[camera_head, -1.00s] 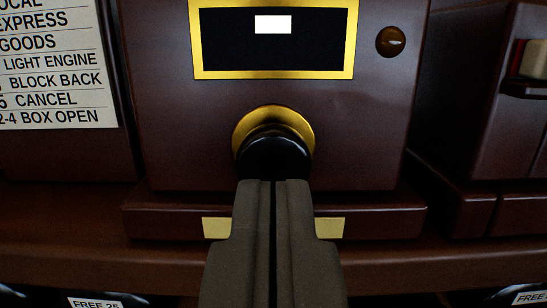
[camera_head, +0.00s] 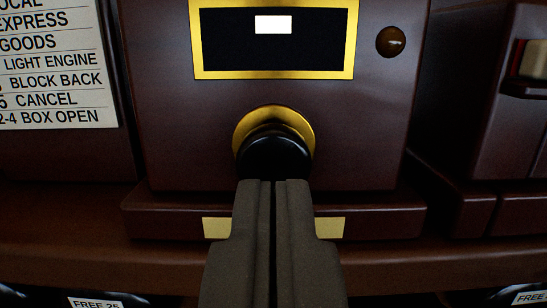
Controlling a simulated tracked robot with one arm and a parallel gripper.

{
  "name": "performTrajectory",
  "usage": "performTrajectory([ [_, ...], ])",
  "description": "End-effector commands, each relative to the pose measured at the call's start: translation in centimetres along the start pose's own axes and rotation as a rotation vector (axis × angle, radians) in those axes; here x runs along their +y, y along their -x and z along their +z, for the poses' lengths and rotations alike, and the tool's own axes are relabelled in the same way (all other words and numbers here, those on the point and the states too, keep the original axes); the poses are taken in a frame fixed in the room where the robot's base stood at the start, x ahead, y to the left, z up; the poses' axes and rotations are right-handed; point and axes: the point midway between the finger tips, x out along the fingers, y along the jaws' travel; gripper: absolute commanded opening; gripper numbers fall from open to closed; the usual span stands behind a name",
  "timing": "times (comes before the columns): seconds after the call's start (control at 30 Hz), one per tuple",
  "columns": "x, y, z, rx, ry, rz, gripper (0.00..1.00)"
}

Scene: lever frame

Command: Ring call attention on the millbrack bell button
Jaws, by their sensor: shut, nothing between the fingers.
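A black round bell button (camera_head: 274,155) in a brass ring (camera_head: 272,115) sits low on the front of a dark brown wooden box (camera_head: 180,120). My gripper (camera_head: 274,183) is shut, its fingertips pointing at the lower edge of the button and overlapping it in the picture. I cannot tell whether the tips touch the button. A brass plate (camera_head: 216,228) on the ledge below the button is mostly hidden behind my fingers, so any name on it is not readable.
Above the button is a brass-framed dark window (camera_head: 225,40) with a white patch. A small amber knob (camera_head: 391,42) sits at its right. A printed bell code card (camera_head: 50,70) is at left. Another brown box (camera_head: 510,110) stands at right. Labels reading FREE (camera_head: 95,302) show below the shelf.

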Motion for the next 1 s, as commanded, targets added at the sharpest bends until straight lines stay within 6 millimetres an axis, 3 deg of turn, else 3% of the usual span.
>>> performTrajectory([
  [0.77, 0.0, -1.9, 0.2, 0.0, 0.0, 0.0, 0.0],
  [1.0, 0.0, -1.3, 0.3, 0.0, 0.0, 0.001, 0.0],
])
